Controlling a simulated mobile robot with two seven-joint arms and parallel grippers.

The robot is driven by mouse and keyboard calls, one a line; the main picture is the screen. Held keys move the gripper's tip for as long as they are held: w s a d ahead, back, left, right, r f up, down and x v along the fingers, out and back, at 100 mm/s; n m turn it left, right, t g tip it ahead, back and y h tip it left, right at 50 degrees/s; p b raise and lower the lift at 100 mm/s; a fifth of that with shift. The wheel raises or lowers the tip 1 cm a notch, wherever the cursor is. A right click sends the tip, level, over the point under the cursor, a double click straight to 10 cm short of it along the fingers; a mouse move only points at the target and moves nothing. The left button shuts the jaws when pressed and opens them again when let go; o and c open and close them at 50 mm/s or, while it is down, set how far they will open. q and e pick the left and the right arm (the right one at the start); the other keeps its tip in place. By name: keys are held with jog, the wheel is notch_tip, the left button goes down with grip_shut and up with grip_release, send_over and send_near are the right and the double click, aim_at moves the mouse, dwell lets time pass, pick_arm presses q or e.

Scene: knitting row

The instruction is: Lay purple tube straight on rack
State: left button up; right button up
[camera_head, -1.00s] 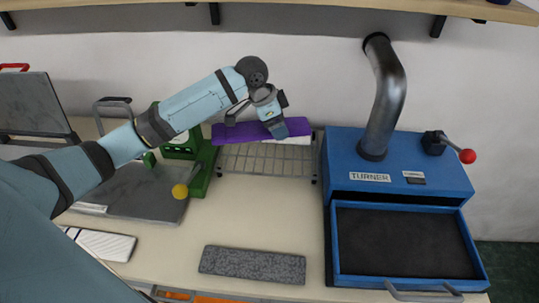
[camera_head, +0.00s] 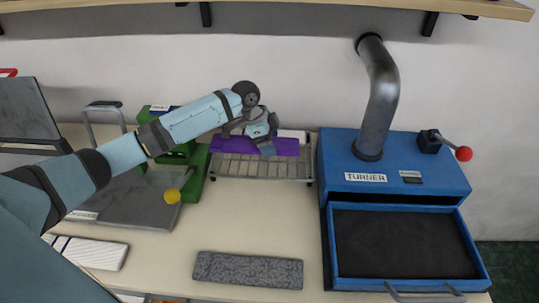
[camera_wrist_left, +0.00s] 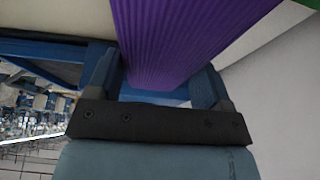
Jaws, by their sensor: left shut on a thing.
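The purple tube (camera_head: 233,145) is a flat, ribbed knitted piece. It lies lengthwise along the wire rack (camera_head: 262,168), over its rear part, roughly parallel to the rack's long side. I cannot tell whether it touches the bars. My left gripper (camera_head: 267,148) is shut on the purple tube near its middle. In the left wrist view the tube (camera_wrist_left: 180,40) runs between the fingers (camera_wrist_left: 155,92) and away from them. My right gripper is not in view.
A white piece (camera_head: 292,134) shows behind the tube. A grey speckled slab (camera_head: 248,270) lies in front; the bench between is clear.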

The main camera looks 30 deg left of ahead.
aim_at(274, 163)
pick_arm(q)
jog(key=shift+f, duration=2.95)
jog(key=shift+f, duration=0.1)
jog(key=o, duration=0.9)
jog(key=v, duration=1.2)
jog(key=shift+s, duration=0.1)
